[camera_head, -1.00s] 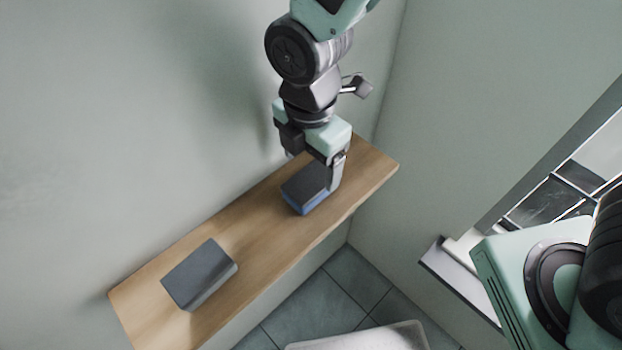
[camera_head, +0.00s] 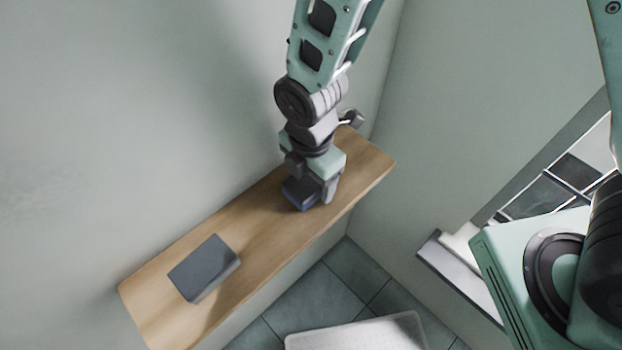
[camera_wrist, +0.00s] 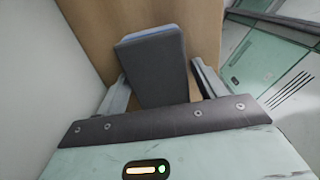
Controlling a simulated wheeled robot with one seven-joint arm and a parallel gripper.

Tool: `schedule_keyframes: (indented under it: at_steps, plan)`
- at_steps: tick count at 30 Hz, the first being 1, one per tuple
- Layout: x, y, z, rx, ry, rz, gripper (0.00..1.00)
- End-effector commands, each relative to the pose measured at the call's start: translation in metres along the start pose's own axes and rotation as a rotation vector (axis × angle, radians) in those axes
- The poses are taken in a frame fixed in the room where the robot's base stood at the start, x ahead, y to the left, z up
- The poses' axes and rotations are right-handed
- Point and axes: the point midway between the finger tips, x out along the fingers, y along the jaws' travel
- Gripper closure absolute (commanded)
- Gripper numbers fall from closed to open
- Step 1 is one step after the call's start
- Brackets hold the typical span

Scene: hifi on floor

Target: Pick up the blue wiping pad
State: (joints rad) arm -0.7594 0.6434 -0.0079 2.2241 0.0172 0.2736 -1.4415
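The blue wiping pad (camera_head: 297,198) lies on the wooden shelf below my gripper (camera_head: 313,188), which partly hides it in the head view. In the wrist view the pad (camera_wrist: 158,68) shows a dark grey top and a thin blue edge at its far end. My gripper (camera_wrist: 160,78) is open, with one finger on each side of the pad. A gap shows between the pad and the right finger; the left finger is close to the pad, and I cannot tell if it touches.
A grey block (camera_head: 204,268) lies on the left part of the wooden shelf (camera_head: 258,225). The wall runs along the shelf's back edge. A white tray-like thing (camera_head: 360,336) is on the tiled floor below. A window ledge (camera_head: 455,265) is at the right.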

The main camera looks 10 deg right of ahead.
Motion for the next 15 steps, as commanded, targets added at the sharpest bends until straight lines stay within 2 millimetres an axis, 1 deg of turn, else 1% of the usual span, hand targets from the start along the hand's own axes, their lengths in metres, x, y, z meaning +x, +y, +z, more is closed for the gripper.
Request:
schedule_keyframes:
  at_steps: [1, 2, 3, 4, 5, 6, 15]
  plan:
    - [-0.0001, 0.0001, 0.0, 0.0, 0.0, 0.0, 0.45]
    - [-0.0001, 0.0001, 0.0, 0.0, 0.0, 0.0, 0.53]
    - [-0.0002, 0.0001, 0.0, 0.0, 0.0, 0.0, 0.65]
    - [-0.0002, 0.0001, 0.0, 0.0, 0.0, 0.0, 0.68]
    - [-0.0002, 0.0001, 0.0, 0.0, 0.0, 0.0, 0.68]
    - [-0.0003, 0.0001, 0.0, 0.0, 0.0, 0.0, 0.72]
    - [-0.0031, 0.0004, 0.0, 0.0, 0.001, 0.001, 0.72]
